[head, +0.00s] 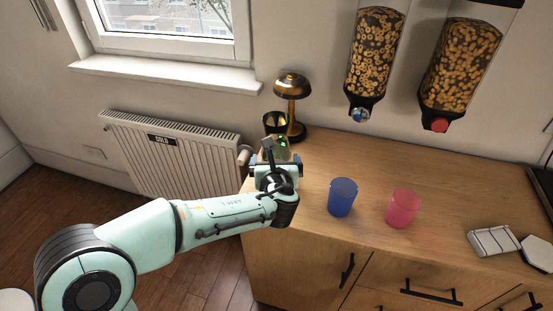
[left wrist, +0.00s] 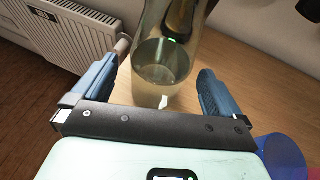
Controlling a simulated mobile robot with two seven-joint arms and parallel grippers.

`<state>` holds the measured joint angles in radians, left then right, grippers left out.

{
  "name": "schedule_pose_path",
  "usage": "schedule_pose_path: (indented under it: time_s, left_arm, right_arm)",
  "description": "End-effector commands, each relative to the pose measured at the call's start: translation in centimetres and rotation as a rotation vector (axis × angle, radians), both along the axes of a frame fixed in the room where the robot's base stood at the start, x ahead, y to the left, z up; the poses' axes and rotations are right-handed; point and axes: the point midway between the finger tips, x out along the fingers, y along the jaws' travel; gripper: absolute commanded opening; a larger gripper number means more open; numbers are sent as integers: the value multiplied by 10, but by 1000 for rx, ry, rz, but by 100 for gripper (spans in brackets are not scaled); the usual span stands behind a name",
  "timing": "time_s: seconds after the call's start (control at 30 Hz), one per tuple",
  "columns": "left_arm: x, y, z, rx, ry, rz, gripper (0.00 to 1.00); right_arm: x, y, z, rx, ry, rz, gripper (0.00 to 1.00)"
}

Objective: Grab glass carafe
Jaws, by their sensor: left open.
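The glass carafe (left wrist: 165,65) stands upright on the wooden counter in the left wrist view. It is clear glass, and its top runs out of that picture. My left gripper (left wrist: 155,92) is open, with one blue finger on each side of the carafe's lower part and a visible gap on the right. In the head view my left gripper (head: 272,160) is over the counter's left end and hides most of the carafe. My right gripper is in neither view.
A blue cup (head: 342,197) and a pink cup (head: 403,208) stand to the right of the gripper. Two cereal dispensers (head: 374,55) (head: 461,65) hang above. A radiator (head: 180,155) is at left.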

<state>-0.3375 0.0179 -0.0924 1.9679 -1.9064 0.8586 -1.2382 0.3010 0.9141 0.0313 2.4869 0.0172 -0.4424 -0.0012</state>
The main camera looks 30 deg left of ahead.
Motion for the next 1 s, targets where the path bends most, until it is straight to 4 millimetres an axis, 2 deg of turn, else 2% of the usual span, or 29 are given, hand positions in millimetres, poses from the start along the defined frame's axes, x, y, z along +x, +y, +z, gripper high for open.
schedule_pose_path:
  time_s: [0.33,0.67,0.9,0.93,1.0]
  left_arm:
    - [37,20,-18,0,2,3,100]
    - [43,23,-20,-2,0,-1,100]
    - [42,23,-20,-2,0,-1,22]
    - [42,22,-20,-2,0,-1,15]
    - [43,23,-17,-1,-5,0,15]
  right_arm:
    - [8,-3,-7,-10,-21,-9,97]
    - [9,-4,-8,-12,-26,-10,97]
    - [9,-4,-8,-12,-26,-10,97]
    - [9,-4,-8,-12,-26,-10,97]
    - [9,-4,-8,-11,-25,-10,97]
